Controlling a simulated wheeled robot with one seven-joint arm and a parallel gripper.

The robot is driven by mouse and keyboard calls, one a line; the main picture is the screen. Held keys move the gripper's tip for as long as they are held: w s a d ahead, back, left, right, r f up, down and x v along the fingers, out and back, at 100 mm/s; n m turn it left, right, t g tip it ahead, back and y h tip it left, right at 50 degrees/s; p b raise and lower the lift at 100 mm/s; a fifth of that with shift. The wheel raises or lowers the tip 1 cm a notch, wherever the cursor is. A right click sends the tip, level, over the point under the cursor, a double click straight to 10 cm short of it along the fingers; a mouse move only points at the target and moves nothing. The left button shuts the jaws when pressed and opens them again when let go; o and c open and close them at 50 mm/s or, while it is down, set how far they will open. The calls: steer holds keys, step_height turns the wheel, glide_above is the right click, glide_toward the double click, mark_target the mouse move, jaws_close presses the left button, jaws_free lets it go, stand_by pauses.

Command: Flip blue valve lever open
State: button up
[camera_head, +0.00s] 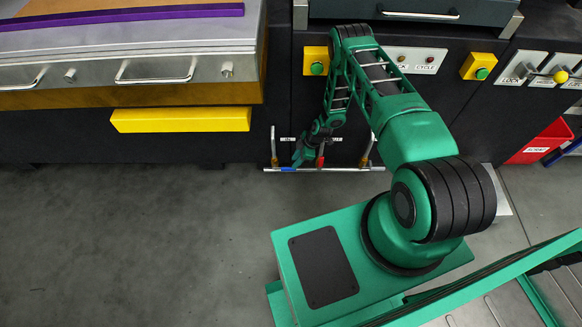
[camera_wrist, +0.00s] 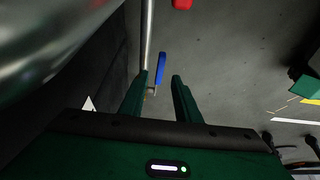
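The blue valve lever (camera_wrist: 161,66) shows in the wrist view as a short blue handle beside a grey pipe (camera_wrist: 148,32). My gripper (camera_wrist: 160,77) is open, with its two green fingers apart. The lever's near end appears between the fingertips, closer to the left finger; I cannot tell whether they touch. In the head view my gripper (camera_head: 301,153) is low in front of the dark machine, at the left part of a thin horizontal pipe (camera_head: 345,169).
A red lever (camera_head: 320,160) stands just right of my gripper; its red end also shows in the wrist view (camera_wrist: 182,4). Upright brass-coloured pipe parts (camera_head: 368,150) flank the pipe. A red bin (camera_head: 541,142) is at the right. The grey floor at left is clear.

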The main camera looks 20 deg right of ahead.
mark_target(290, 168)
steer(key=shift+x, duration=2.85)
jaws_close()
